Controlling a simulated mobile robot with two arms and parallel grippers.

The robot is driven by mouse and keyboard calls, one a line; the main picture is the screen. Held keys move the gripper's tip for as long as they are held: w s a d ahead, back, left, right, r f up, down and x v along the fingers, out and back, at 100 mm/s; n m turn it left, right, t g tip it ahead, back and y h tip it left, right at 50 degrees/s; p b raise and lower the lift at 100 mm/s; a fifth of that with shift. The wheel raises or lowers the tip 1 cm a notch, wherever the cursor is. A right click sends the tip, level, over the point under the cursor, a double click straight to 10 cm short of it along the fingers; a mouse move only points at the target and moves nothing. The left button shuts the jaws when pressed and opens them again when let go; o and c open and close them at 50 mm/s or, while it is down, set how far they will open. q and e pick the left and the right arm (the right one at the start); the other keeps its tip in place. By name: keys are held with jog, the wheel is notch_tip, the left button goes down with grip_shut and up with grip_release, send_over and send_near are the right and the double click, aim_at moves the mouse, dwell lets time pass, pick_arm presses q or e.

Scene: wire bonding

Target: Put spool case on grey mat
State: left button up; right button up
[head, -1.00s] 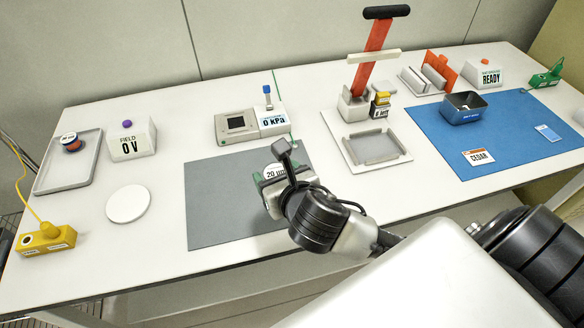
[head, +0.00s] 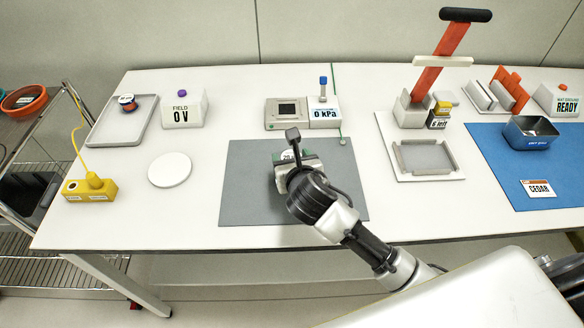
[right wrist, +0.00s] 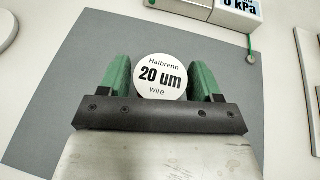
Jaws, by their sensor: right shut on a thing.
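The spool case is a round white disc labelled "Halbrenn 20 um wire"; it shows clearly in the right wrist view (right wrist: 161,76) and partly in the head view (head: 288,156). My right gripper (right wrist: 160,85) has green fingers, one on each side of the case, and is shut on it. In the head view my right gripper (head: 296,168) is over the middle of the grey mat (head: 245,195). I cannot tell whether the case touches the mat or hangs just above it. My left gripper is not in view.
Behind the mat stands a grey device with a "0 kPa" block (head: 325,117). A white disc (head: 170,170) and a yellow box (head: 88,188) lie to the left. A press with a red lever (head: 440,65) and a blue mat (head: 490,160) are to the right. The grey mat's left part is bare.

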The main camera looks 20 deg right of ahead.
jog(key=shift+f, duration=1.3)
jog(key=o, duration=1)
jog(key=shift+f, duration=0.15)
jog(key=shift+r, duration=0.2)
jog(key=p+v, duration=0.1)
jog(key=v, duration=1.1)
jog(key=shift+d, duration=0.1)
